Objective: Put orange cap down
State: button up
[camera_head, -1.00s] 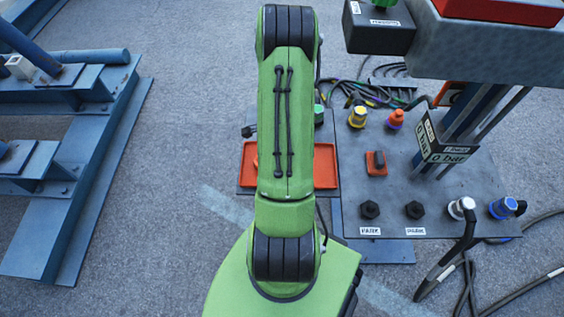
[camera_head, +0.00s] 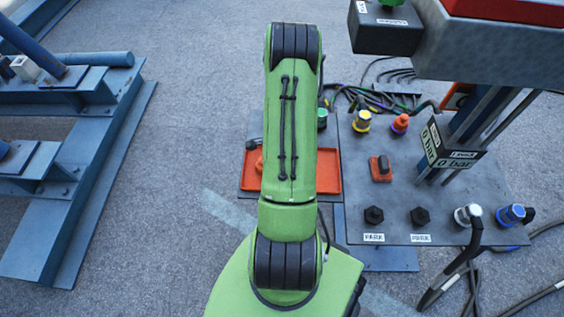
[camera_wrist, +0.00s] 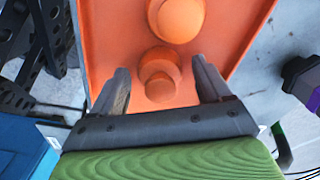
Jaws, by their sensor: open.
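The orange tray (camera_head: 328,172) lies on the floor-side plate, partly hidden by my arm in the head view. In the wrist view its orange floor (camera_wrist: 115,35) fills the upper middle. A small rounded orange cap (camera_wrist: 160,78) rests in the tray, between the tips of my gripper (camera_wrist: 163,88). My gripper is open, with a gap on each side of this cap. A larger rounded orange piece (camera_wrist: 176,18) is just beyond it, cut by the top edge. In the head view an orange piece (camera_head: 259,164) shows in the tray, left of my arm; the gripper is hidden there.
A grey panel (camera_head: 455,205) right of the tray carries yellow (camera_head: 361,122) and orange-red (camera_head: 400,123) fittings, black knobs (camera_head: 374,215) and a blue connector (camera_head: 510,214). A gauge post (camera_head: 468,125) rises there. Cables lie behind and at lower right. Blue steel frames (camera_head: 95,175) stand left.

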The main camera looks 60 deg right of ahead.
jog(key=shift+r, duration=0.1)
notch_tip(320, 180, up, 12)
jog(key=p, duration=0.4)
jog(key=w+a+r+n+t+h, duration=0.1)
jog(key=w+a+r+n, duration=0.5)
jog(key=r, duration=0.4)
jog(key=w+a+r+n+t, duration=0.2)
jog(key=a+r+n, duration=0.5)
jog(key=a+r, duration=0.3)
jog(key=s+a+r+n+t, duration=0.1)
jog(key=s+a+r+n, duration=0.2)
jog(key=a+n, duration=0.3)
jog(key=s+a+r+n+t+y, duration=0.1)
jog(key=s+a+r+n, duration=0.1)
jog(key=s+a+n, duration=0.4)
jog(key=shift+s+a+r+n+t, duration=0.3)
jog(key=shift+a+r+n, duration=0.15)
jog(key=shift+a, duration=0.45)
